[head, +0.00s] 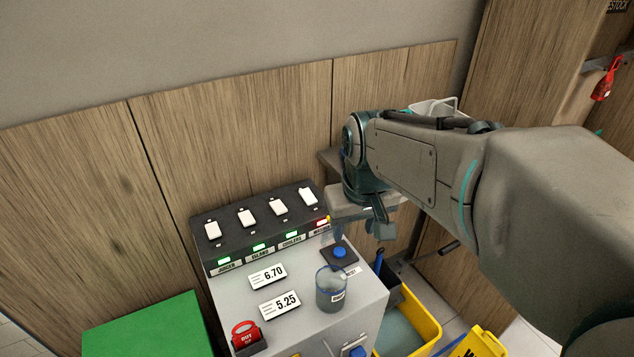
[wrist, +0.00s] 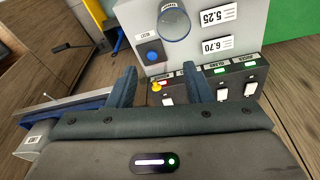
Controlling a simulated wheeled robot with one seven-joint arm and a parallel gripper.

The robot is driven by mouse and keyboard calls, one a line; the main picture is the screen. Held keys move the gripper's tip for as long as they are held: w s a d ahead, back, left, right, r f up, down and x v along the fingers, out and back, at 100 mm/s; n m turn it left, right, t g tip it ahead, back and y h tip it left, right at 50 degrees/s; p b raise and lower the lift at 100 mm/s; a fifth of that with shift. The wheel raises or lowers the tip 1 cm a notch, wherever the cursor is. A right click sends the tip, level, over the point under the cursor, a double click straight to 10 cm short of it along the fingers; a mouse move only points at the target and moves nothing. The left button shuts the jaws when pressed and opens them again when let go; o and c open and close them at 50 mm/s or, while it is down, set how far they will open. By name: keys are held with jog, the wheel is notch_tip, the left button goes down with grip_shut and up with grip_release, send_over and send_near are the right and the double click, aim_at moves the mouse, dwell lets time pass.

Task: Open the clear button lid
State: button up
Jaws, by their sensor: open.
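The clear button lid (head: 332,289) is a see-through cylinder with a small label. It stands on the grey top of the control box (head: 300,270), near the front right, and looks closed. In the wrist view the lid (wrist: 174,24) is at the top, beyond my fingertips. What is under it is hard to make out. My gripper (head: 357,232) is open and empty, behind the lid and over the back right of the box. In the wrist view my gripper's (wrist: 158,77) fingers point toward the box, apart from the lid.
A blue button (head: 340,252) with a label sits just behind the lid. A black panel (head: 262,227) with several white switches and lit labels is at the back. A yellow knob (wrist: 157,87) shows between my fingers.

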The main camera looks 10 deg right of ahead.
jog(key=w+d+f+n+g+p, duration=0.1)
jog(key=w+f+n+g+p, duration=0.15)
jog(key=w, duration=1.85)
notch_tip(320, 180, down, 15)
jog(key=shift+s+r+p, duration=0.15)
jog(key=shift+p, duration=0.65)
jog(key=shift+c, duration=0.4)
grip_shut()
